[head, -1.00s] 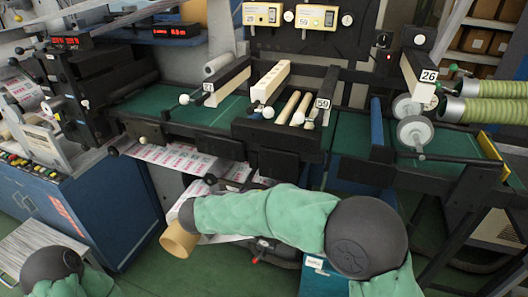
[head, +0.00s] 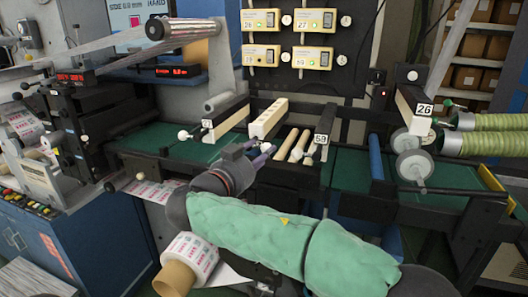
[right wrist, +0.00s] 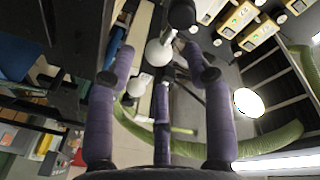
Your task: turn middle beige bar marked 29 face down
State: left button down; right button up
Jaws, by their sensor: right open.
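The middle beige bar (head: 268,118) lies across the black-framed table in the head view, with holes along its top. I cannot read a 29 on it; its near end is partly hidden by my right gripper. My right gripper (head: 264,153) is open, its purple fingers at the near end of this bar. In the right wrist view my gripper (right wrist: 160,62) has its fingers spread, with a white ball knob (right wrist: 160,52) in the gap between them. Whether they touch it I cannot tell. My left gripper is not in view.
A left bar with a small number tag (head: 207,124) and a dark bar marked 59 (head: 321,139) flank it, with thin beige rods (head: 292,143) between. A bar marked 26 (head: 424,108) and green hoses (head: 490,120) are at right.

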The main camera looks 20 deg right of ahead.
jog(key=shift+x, duration=1.5)
grip_shut()
